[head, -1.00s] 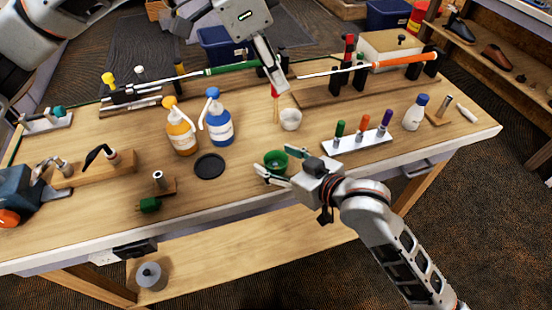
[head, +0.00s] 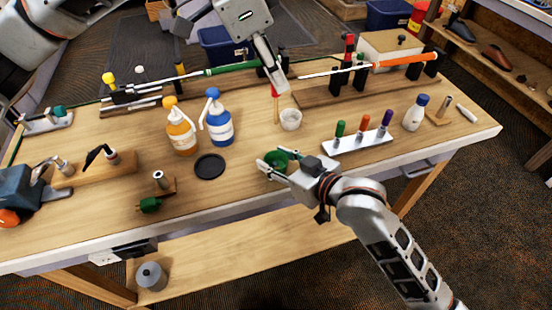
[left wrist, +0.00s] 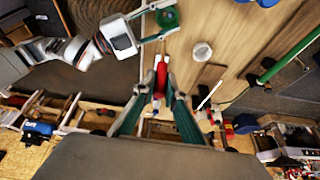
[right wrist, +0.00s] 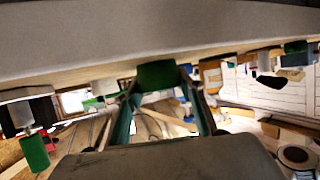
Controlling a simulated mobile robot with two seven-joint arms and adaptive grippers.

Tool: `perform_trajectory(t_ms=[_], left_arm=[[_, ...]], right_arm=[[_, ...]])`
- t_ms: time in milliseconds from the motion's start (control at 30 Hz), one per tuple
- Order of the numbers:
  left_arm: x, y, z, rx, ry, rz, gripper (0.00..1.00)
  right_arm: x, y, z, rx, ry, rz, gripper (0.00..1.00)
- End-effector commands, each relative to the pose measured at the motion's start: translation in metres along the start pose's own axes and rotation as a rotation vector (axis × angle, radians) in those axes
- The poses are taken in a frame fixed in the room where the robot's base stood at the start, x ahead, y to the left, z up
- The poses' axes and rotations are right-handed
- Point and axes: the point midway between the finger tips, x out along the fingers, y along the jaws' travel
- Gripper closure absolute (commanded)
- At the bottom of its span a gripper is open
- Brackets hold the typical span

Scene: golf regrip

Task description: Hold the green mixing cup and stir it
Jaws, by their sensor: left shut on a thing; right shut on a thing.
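The green mixing cup (head: 277,157) stands near the front middle of the bench in the head view. My right gripper (head: 276,166) is shut on it, one finger on each side. In the right wrist view the cup (right wrist: 157,74) sits between the fingertips. My left gripper (head: 276,86) is higher and farther back, shut on a stirrer with a red handle (head: 275,92). The stirrer's pale wooden shaft (head: 276,112) points down beside a small white cup (head: 290,119), apart from the green cup. The left wrist view shows the red handle (left wrist: 160,80) between the fingers.
Orange (head: 181,132) and blue (head: 217,124) pump bottles and a black disc (head: 209,166) stand left of the green cup. A white rack (head: 358,142) with coloured tools and a white bottle (head: 415,112) are to the right. Golf shafts lie on stands at the back.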

Motion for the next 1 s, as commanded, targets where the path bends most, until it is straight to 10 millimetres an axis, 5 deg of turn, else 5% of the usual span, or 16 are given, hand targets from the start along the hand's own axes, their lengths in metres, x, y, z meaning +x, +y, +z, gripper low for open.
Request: perform_trajectory(t_ms=[567, 1000], left_arm=[[0.002, 0.000, 0.001, 0.003, 0.000, 0.002, 1.00], [0.074, 0.000, 0.031, 0.234, 0.007, 0.099, 1.00]], right_arm=[[0.000, 0.000, 0.000, 0.000, 0.000, 0.000, 0.82], [0.000, 0.000, 0.000, 0.000, 0.000, 0.000, 0.82]])
